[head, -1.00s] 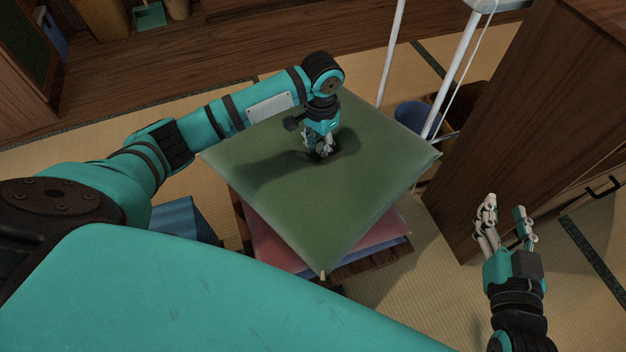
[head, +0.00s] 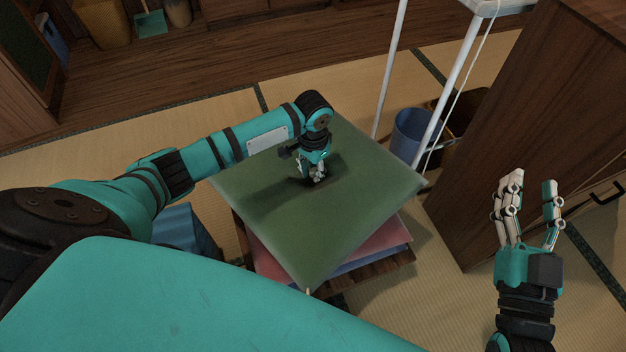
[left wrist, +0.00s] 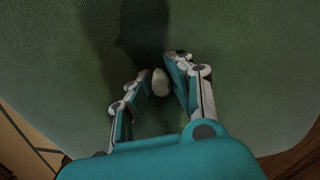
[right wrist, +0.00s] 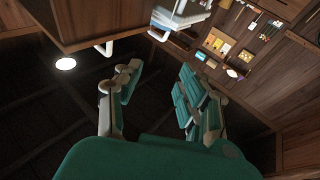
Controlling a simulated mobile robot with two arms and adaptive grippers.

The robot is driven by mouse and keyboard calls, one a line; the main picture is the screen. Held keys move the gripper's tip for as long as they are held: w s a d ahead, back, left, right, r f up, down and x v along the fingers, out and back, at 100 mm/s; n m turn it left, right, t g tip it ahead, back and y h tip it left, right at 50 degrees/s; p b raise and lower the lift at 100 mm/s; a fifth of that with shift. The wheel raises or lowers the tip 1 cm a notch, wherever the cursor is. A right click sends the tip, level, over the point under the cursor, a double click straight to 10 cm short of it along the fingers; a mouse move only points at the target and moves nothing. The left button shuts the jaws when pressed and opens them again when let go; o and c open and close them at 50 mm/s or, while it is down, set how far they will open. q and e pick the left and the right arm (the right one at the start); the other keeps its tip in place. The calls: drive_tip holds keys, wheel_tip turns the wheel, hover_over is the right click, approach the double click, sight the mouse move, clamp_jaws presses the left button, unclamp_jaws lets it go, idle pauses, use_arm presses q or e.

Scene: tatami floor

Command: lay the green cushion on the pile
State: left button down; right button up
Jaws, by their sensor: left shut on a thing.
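The green cushion (head: 300,230) is large, flat and square, and fills most of the left wrist view (left wrist: 230,110). My left gripper (head: 316,180) points down at its middle and is shut on it, with a small pale tuft (left wrist: 160,83) between the fingers. Below the cushion is the pile: a red cushion (head: 385,239) over a blue one (head: 350,268) on a wooden stand (head: 375,268). The green cushion is turned relative to the pile and hides most of it. I cannot tell if they touch. My right gripper (head: 530,195) is open and empty, to the right.
A dark wooden cabinet (head: 530,110) stands at the right, close to my right gripper. A white-legged rack (head: 450,85) and a blue bin (head: 408,132) are behind the pile. A blue thing (head: 185,228) lies left of the stand. Tatami at the back left is bare.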

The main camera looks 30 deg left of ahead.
use_arm(q)
wheel_tip(320, 180, down, 4)
drive_tip(key=shift+r+b, duration=0.2)
drive_tip(key=shift+b, duration=0.7)
use_arm(e)
drive_tip(key=s+r+t+y, duration=0.1)
drive_tip(key=s+r+t, duration=0.2)
drive_tip(key=r, duration=0.3)
drive_tip(key=shift+s+r+t+y, duration=0.25)
drive_tip(key=shift+r+t+y, duration=0.05)
drive_tip(key=shift+t, duration=0.6)
use_arm(q)
drive_tip(key=shift+f, duration=0.1)
drive_tip(key=shift+f, duration=0.1)
drive_tip(key=c, duration=1.7)
unclamp_jaws()
drive_tip(key=shift+f, duration=0.15)
drive_tip(key=o, duration=0.5)
use_arm(e)
drive_tip(key=shift+w+f, duration=0.2)
drive_tip(key=shift+f, duration=0.05)
